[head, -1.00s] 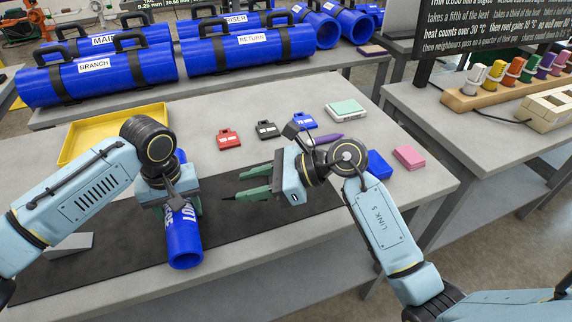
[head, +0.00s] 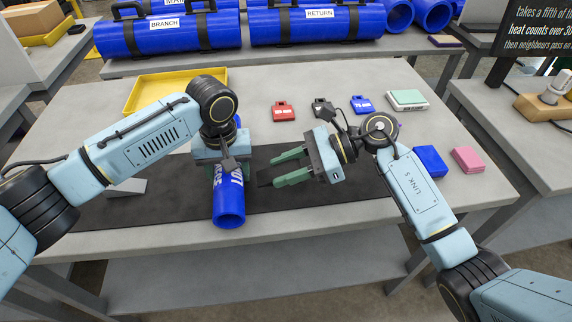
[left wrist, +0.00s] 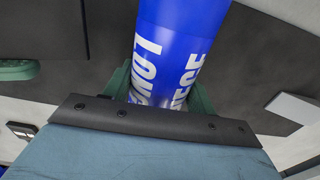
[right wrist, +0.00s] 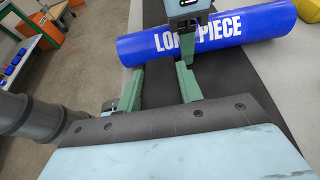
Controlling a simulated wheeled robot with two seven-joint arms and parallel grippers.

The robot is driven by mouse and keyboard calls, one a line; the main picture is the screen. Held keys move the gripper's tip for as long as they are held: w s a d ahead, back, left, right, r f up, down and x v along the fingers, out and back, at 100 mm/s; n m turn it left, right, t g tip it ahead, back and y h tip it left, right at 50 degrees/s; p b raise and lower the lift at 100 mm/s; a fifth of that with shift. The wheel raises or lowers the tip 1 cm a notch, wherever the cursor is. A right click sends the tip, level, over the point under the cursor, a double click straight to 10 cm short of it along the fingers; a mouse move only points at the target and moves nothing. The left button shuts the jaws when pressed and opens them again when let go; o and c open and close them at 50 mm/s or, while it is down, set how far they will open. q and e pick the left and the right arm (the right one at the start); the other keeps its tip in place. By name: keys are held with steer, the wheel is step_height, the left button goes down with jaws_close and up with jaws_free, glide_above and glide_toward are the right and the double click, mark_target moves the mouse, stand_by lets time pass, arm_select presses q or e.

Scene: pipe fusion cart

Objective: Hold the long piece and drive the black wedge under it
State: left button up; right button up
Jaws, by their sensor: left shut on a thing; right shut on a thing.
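The long piece is a blue pipe (head: 229,203) with white lettering, lying on the dark mat with its open end facing me. My left gripper (head: 229,163) is shut around it from above; in the left wrist view its green fingers flank the pipe (left wrist: 170,60). My right gripper (head: 280,170) is shut on the black wedge (head: 264,178), which sticks out from its fingertips toward the pipe, with a small gap between.
A light grey wedge-shaped block (head: 126,188) lies left of the pipe. A yellow tray (head: 150,92) stands behind. Blue (head: 430,160) and pink (head: 467,160) blocks sit right of my right arm.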

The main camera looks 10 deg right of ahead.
mark_target(266, 194)
arm_select(q)
steer(key=shift+s+f, duration=0.2)
steer(key=shift+f, duration=0.1)
arm_select(e)
steer(key=shift+f, duration=2.45)
steer(key=shift+f, duration=0.2)
steer(key=shift+a, duration=2.25)
steer(key=o, duration=1.1)
steer(key=v, duration=1.2)
steer(key=shift+r, duration=0.1)
arm_select(q)
steer(key=o, duration=1.3)
steer(key=shift+r, duration=0.1)
